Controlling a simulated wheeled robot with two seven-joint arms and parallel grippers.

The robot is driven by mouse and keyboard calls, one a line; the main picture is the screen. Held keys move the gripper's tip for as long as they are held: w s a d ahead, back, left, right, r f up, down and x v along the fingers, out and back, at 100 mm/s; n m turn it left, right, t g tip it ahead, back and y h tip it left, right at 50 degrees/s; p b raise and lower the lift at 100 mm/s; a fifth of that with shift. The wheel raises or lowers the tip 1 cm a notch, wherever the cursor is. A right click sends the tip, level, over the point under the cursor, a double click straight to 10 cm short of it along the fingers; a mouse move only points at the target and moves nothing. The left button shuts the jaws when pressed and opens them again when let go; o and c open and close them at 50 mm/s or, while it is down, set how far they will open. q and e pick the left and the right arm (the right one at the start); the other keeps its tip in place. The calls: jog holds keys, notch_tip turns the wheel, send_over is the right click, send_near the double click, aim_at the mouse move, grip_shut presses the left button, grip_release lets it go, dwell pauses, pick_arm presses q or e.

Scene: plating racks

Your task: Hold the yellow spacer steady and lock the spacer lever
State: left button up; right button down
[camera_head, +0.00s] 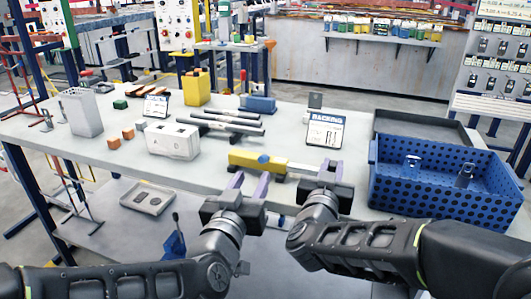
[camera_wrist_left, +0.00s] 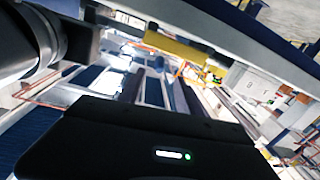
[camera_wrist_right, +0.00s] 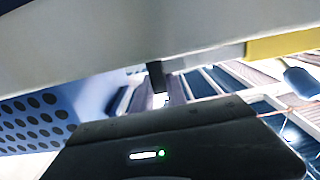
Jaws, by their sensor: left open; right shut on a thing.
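The yellow spacer (camera_head: 242,159), with a round blue knob (camera_head: 263,159) on it, lies at the table's front edge; it also shows in the left wrist view (camera_wrist_left: 185,46) and the right wrist view (camera_wrist_right: 285,44). A grey bar (camera_head: 300,168) runs from its right end. My left gripper (camera_head: 250,182) is open, its purple fingers just in front of the spacer. My right gripper (camera_head: 317,178) is shut at the bar's right end; its fingers hide the exact grip. I cannot tell for certain which part is the spacer lever.
A dotted blue crate (camera_head: 435,190) stands right of my right gripper. A white block with holes (camera_head: 173,140) sits to the left, and dark bars (camera_head: 225,125) lie behind the spacer. A racking sign (camera_head: 324,132) stands behind my right gripper. A shelf with a tray (camera_head: 148,199) is below.

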aim_at(265, 158)
pick_arm(q)
jog(key=shift+r, duration=0.1)
dwell(0.3)
jog(key=x, duration=1.2)
jog(key=shift+a+r, duration=0.1)
grip_shut()
dwell(0.3)
